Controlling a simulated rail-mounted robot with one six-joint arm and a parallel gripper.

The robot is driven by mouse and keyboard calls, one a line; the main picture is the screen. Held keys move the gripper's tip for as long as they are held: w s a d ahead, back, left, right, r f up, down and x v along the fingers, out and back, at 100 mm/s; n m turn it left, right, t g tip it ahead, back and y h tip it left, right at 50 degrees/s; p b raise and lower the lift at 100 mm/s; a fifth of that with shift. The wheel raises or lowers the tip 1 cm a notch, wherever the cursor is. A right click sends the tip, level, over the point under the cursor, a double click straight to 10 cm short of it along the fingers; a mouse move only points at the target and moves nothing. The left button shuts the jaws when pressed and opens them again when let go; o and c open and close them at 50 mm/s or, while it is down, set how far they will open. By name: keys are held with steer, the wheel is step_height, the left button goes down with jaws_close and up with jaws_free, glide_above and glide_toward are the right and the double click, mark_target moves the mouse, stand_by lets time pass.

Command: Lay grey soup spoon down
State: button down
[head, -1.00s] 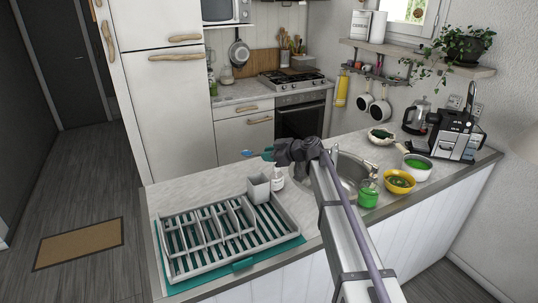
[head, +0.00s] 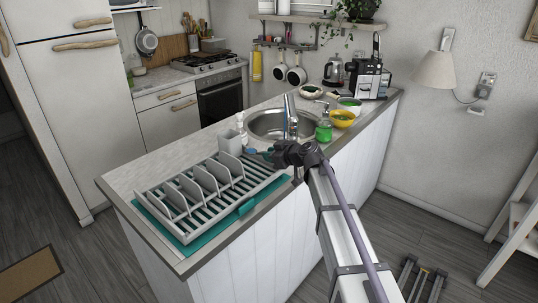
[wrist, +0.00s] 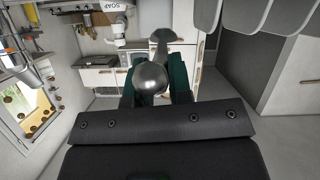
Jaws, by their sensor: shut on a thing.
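The grey soup spoon (wrist: 151,78) shows in the wrist view, its rounded metal bowl towards the camera and its handle running away between the teal fingers. My gripper (wrist: 153,88) is shut on it. In the head view my gripper (head: 260,152) is near the right end of the dish rack, close to the grey cutlery cup. I cannot make out the spoon clearly there. Contact between spoon and counter cannot be told.
A grey dish rack (head: 190,212) with upright dividers lies on a teal mat (head: 205,240). The grey cutlery cup (head: 229,141) and a white soap bottle (head: 241,124) stand behind.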

mark_target(271, 176)
steer(key=shift+w+f+b, duration=0.15)
steer(key=shift+f+b, duration=0.45)
step_height(271, 176, down, 5)
steer(key=b, duration=0.5)
steer(key=shift+f, duration=0.2)
steer(key=shift+f+b, duration=0.2)
steer(key=shift+b, duration=0.2)
steer(key=c, duration=1)
jaws_free()
steer(key=shift+o, duration=0.2)
steer(key=shift+s, duration=0.2)
steer(key=p+v, duration=0.4)
steer(key=v, duration=0.7)
steer(key=s+d+f+m+g+h, duration=0.3)
steer(key=s+m, duration=0.1)
steer(key=s, duration=0.5)
steer(key=s+d+f+m+g+h, duration=0.2)
steer(key=s+d+f+m+h, duration=0.2)
steer(key=s, duration=0.6)
steer(key=s+d+f+m+g+h, duration=0.3)
steer(key=s+d+m, duration=0.1)
steer(key=s, duration=0.6)
steer(key=shift+d+f+g+h, duration=0.2)
steer(key=shift+f+g+h, duration=0.1)
